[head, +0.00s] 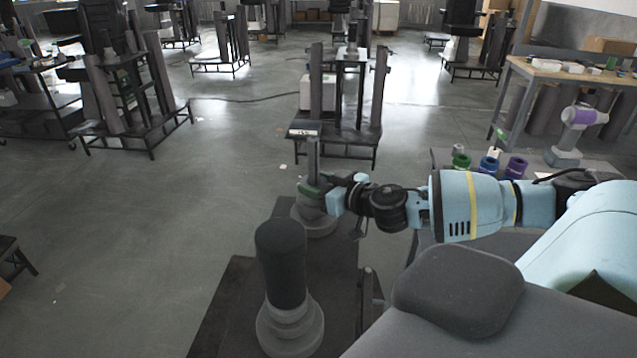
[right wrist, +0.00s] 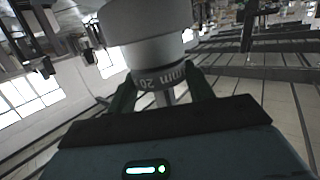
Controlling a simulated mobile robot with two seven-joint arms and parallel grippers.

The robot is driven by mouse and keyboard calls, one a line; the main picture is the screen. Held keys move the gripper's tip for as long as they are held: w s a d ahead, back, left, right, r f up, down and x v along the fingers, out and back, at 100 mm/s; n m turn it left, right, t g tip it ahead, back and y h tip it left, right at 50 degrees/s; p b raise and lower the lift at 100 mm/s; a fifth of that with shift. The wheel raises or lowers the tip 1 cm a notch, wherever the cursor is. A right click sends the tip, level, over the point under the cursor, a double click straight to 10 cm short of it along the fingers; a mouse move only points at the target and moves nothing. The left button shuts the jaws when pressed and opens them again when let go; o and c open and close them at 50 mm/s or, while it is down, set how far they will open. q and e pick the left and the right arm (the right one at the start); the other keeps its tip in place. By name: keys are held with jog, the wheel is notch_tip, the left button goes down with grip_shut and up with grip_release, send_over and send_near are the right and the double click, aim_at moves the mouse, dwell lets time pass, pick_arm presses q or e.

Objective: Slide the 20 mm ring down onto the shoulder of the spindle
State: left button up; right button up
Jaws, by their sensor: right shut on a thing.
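The spindle (head: 313,153) is a thin upright grey shaft rising from a wider round grey base. Its broad stepped shoulder (right wrist: 150,50) fills the upper middle of the right wrist view, which is seen upside down. The dark 20 mm ring (right wrist: 161,77), with its marking readable, is around the shaft, right beside the shoulder. I cannot tell whether it touches it. My right gripper (head: 312,190) is shut on the ring, with a green finger on each side of it in the right wrist view. In the head view the fingers largely hide the ring. My left gripper is not in view.
A thick dark-topped column (head: 281,265) stands nearer on the same dark platform. Green (head: 461,159), blue (head: 488,164) and purple (head: 516,168) pieces stand on a bench at right. A dark cart (head: 340,138) stands behind the spindle. Floor at left is open.

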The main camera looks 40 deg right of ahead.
jog(key=o, duration=1.1)
jog(key=shift+s, duration=0.1)
jog(key=shift+s+r+p, duration=0.2)
jog(key=shift+s+p, duration=0.1)
jog(key=shift+s, duration=0.45)
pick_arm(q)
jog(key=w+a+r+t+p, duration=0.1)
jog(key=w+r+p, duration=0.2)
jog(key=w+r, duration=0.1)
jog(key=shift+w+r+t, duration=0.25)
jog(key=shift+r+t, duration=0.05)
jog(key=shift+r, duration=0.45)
pick_arm(e)
jog(key=s+r, duration=0.1)
jog(key=s, duration=0.5)
jog(key=shift+d, duration=0.15)
jog(key=shift+r, duration=0.1)
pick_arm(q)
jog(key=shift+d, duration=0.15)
